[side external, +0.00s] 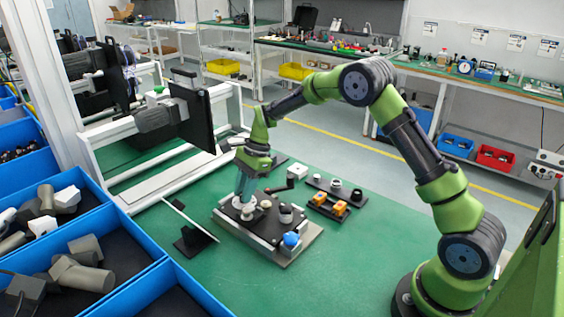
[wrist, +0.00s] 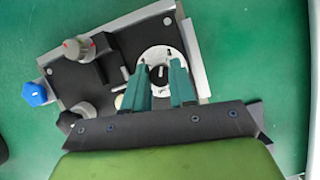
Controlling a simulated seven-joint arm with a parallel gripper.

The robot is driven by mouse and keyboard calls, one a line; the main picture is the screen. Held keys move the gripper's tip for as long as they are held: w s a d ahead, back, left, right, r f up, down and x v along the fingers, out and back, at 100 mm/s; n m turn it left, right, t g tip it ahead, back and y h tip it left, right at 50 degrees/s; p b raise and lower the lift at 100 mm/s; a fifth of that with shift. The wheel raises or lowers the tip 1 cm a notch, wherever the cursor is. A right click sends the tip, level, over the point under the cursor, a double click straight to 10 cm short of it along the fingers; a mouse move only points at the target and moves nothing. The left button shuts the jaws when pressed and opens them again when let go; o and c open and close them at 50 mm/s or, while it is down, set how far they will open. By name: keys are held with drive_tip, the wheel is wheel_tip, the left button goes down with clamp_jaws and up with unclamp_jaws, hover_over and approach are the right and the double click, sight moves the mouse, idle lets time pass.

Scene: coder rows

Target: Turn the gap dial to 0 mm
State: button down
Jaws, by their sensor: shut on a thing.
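The gap dial is a white round scale plate (wrist: 160,53) with a dark knob in its middle, seen in the wrist view. It sits on a black-topped fixture (wrist: 115,62). My gripper (wrist: 163,72) has its two teal fingers on either side of the knob, shut on it. The fingers hide much of the knob and part of the scale, and I cannot read the setting. In the side view my gripper (side external: 243,200) points down onto the white dial plate (side external: 240,215) on the fixture (side external: 268,241).
A blue knob (wrist: 35,92) and a grey knob with a red mark (wrist: 77,47) stand on the same fixture. A rack with orange blocks (side external: 328,204) and a rack with small round parts (side external: 336,187) lie behind right. Blue bins (side external: 150,262) stand left. Green table is clear at front right.

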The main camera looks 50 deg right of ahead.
drive_tip(key=n+g, duration=0.1)
drive_tip(key=n, duration=0.2)
drive_tip(key=n+g, duration=0.1)
drive_tip(key=n, duration=0.3)
drive_tip(key=shift+w+g+h, duration=0.2)
drive_tip(key=shift+g+h, duration=0.1)
drive_tip(key=shift+g, duration=0.1)
drive_tip(key=n+g+h, duration=0.1)
drive_tip(key=n, duration=0.3)
drive_tip(key=n+g+h, duration=0.1)
drive_tip(key=n, duration=0.2)
drive_tip(key=shift+a+n, duration=0.1)
drive_tip(key=shift+n, duration=0.2)
drive_tip(key=n+h, duration=0.1)
drive_tip(key=n, duration=0.2)
drive_tip(key=shift+a+n, duration=0.1)
drive_tip(key=shift+n, duration=0.2)
drive_tip(key=n+h, duration=0.1)
drive_tip(key=n, duration=0.2)
drive_tip(key=shift+n+h, duration=0.3)
drive_tip(key=shift+h, duration=0.1)
drive_tip(key=n+h, duration=0.1)
drive_tip(key=n, duration=0.2)
drive_tip(key=shift+a+n, duration=0.1)
drive_tip(key=shift+n, duration=0.2)
drive_tip(key=shift+n+t+h, duration=0.4)
drive_tip(key=shift+n+h, duration=0.3)
drive_tip(key=shift+n, duration=1)
drive_tip(key=c, duration=0.9)
unclamp_jaws()
